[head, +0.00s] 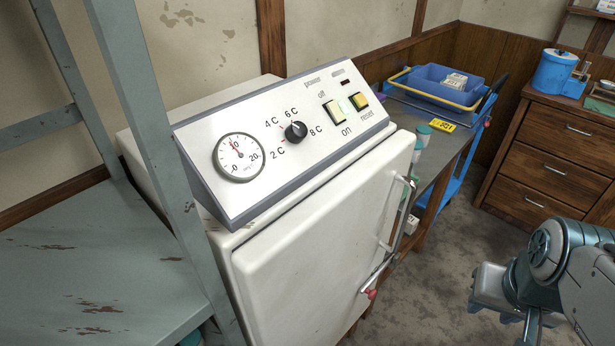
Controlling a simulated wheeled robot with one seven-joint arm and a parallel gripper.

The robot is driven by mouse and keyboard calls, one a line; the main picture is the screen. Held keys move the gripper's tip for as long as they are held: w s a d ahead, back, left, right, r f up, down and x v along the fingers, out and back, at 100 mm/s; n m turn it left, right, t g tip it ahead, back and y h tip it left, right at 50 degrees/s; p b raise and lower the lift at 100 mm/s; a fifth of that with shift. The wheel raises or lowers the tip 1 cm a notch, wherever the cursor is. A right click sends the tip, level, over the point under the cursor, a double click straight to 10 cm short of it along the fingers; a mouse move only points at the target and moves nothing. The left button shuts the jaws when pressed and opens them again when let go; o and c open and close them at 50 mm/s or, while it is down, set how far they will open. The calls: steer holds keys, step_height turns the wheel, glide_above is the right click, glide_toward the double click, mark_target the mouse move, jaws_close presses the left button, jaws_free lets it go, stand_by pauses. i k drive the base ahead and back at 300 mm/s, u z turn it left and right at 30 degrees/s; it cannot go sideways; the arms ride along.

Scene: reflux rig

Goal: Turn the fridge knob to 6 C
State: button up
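The fridge (310,250) is a white cabinet with a sloping control panel (215,192) on top. The black round knob (296,131) sits mid-panel, with marks 2 C, 4 C, 6 C and 8 C printed around it. Its pointer is too small to read for certain. A round gauge (239,157) with a red needle is left of the knob. My gripper (508,324) is at the lower right, well away from the knob and touching nothing I can see. Its fingers are partly cut off by the bottom edge, so its opening is unclear.
Off/on switch (335,114) and yellow reset button (358,101) sit right of the knob. The fridge door is shut, its handle (391,240) sticking out. A grey shelf frame (150,130) stands close left. A blue cart with a blue bin (432,78) and wooden drawers (555,132) stand behind.

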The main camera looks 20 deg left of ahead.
mark_target(297, 131)
steer(key=z, duration=0.7)
steer(key=i, duration=3.3)
steer(key=u, duration=4.5)
